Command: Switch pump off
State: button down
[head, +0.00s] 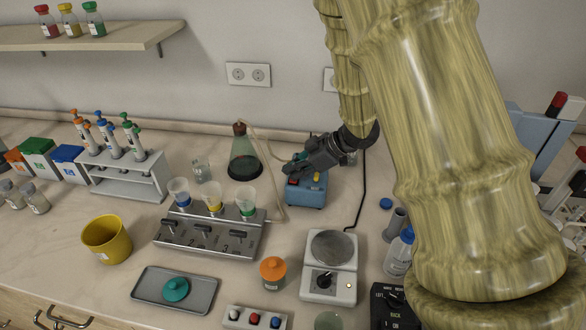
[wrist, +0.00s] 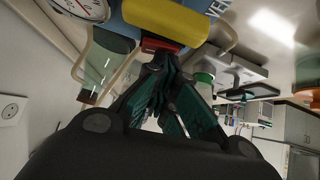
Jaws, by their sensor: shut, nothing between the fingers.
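The blue pump (head: 311,196) stands on the bench behind the balance, with a red switch (head: 292,182) on its left front. My gripper (head: 288,170) is over the pump's top left, its fingers shut and empty, tips close to the switch. In the wrist view the green fingers of my gripper (wrist: 158,66) come together just below the red switch (wrist: 160,45). Whether they touch it I cannot tell. The blue pump body shows at the top there, with a yellow part (wrist: 165,20) and a round gauge (wrist: 82,8). The switch's position is not clear.
A flask (head: 243,160) with tubing stands left of the pump. A filter manifold (head: 210,236) with several funnels is in front left. A balance (head: 329,270) stands in front, and a black cable (head: 361,200) runs to the right of the pump.

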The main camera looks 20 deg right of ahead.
jog(key=shift+d+f, duration=0.2)
jog(key=shift+d, duration=0.05)
jog(key=shift+w+r+p, duration=0.25)
jog(key=shift+r+p, duration=0.6)
jog(key=shift+p, duration=0.35)
jog(key=shift+r+p, duration=0.4)
jog(key=shift+p, duration=0.05)
jog(key=shift+s+a+r+p, duration=0.2)
jog(key=shift+s+r+p, duration=0.1)
jog(key=shift+r+p, duration=0.3)
jog(key=shift+s+a+r+p, duration=0.25)
jog(key=shift+r+p, duration=0.2)
jog(key=shift+r, duration=0.15)
jog(key=b+v, duration=0.2)
jog(key=v, duration=0.7)
jog(key=shift+s+d+b, duration=0.2)
jog(key=shift+s+b, duration=0.2)
